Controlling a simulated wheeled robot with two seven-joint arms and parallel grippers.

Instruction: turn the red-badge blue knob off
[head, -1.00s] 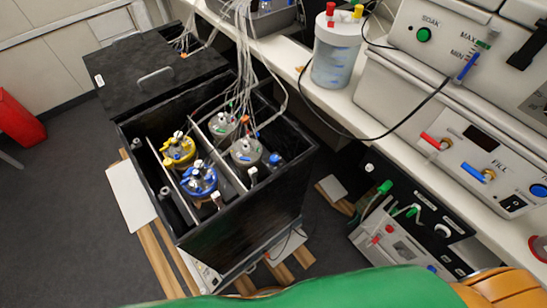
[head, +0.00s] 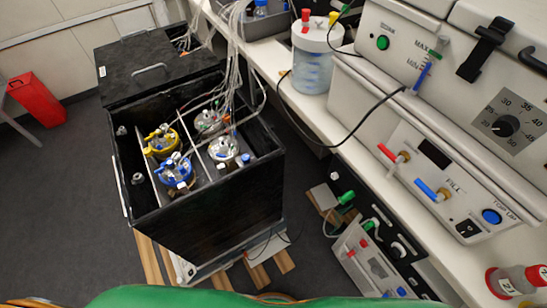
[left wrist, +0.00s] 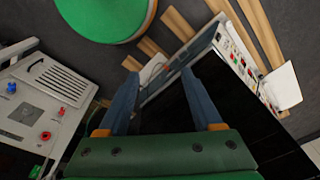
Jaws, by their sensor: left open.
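No red badge can be made out, so I cannot tell which blue knob bears one. Blue candidates in the head view are a round blue knob (head: 491,216) on the FILL panel, a blue lever (head: 432,190) beside it, and a small blue knob (head: 401,291) on the lower equipment. In the left wrist view, a blue knob (left wrist: 11,88) sits on a white panel at the left edge. My left gripper (left wrist: 160,77) is open and empty, its fingers spread in front of a black surface. It is not visible in the head view, and my right gripper is in neither view.
A black open box (head: 215,215) holds several vessels with tubing. A white bench (head: 345,125) carries a clear bottle (head: 312,72) and the FILL unit. Wooden slats (head: 148,260) lie under the box. A red bin (head: 37,98) stands far left. Grey floor shows between.

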